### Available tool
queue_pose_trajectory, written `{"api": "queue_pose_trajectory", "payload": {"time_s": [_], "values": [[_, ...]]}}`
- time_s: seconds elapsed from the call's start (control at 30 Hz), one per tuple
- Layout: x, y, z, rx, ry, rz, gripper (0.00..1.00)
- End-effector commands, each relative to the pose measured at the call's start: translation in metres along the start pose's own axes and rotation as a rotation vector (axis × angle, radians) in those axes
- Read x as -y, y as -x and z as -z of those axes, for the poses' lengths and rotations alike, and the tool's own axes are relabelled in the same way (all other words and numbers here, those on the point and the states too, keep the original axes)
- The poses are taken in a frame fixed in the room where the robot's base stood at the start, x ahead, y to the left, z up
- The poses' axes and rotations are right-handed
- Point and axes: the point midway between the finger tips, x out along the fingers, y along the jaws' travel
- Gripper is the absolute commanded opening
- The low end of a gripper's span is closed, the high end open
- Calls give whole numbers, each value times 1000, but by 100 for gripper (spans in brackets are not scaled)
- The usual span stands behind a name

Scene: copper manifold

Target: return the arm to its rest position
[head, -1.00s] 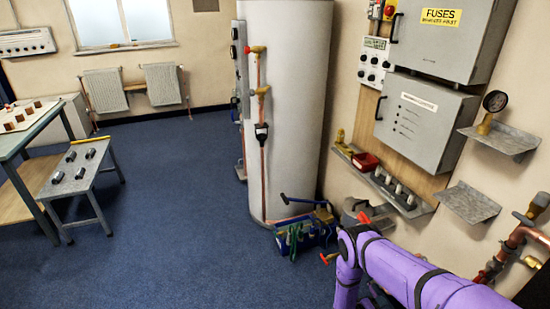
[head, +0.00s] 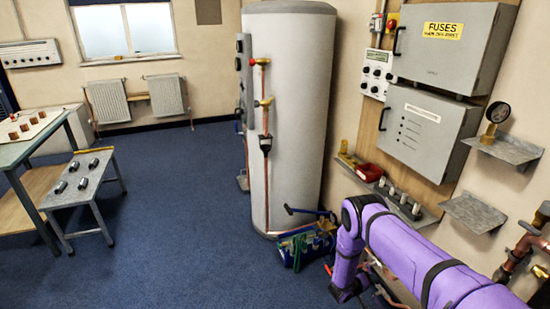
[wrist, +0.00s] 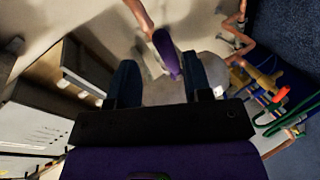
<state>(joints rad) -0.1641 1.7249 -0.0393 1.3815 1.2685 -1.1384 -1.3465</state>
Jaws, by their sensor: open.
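My purple arm reaches in from the lower right of the head view, its bend in front of the wall below the shelves. My gripper (wrist: 160,78) shows in the wrist view with its two dark fingers apart. Nothing is seen held between them. A purple piece with pale parts shows beyond the fingers; I cannot tell what it is. The gripper itself is not clearly visible in the head view.
A tall white cylinder (head: 292,120) stands at the centre, with a blue tool bag (head: 300,248) at its foot. Grey boxes (head: 428,130), shelves (head: 505,150) and copper pipes (head: 525,250) line the right wall. A bench (head: 80,188) stands left. Blue floor between is clear.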

Motion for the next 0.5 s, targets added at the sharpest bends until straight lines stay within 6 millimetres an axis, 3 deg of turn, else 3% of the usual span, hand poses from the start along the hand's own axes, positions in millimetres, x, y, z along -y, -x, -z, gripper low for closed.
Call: {"api": "queue_pose_trajectory", "payload": {"time_s": [0.03,0.2,0.5], "values": [[-15,3,24,-19,-36,27,45],[-59,17,88,-76,-148,139,45],[-149,57,182,-168,-312,335,45]]}}
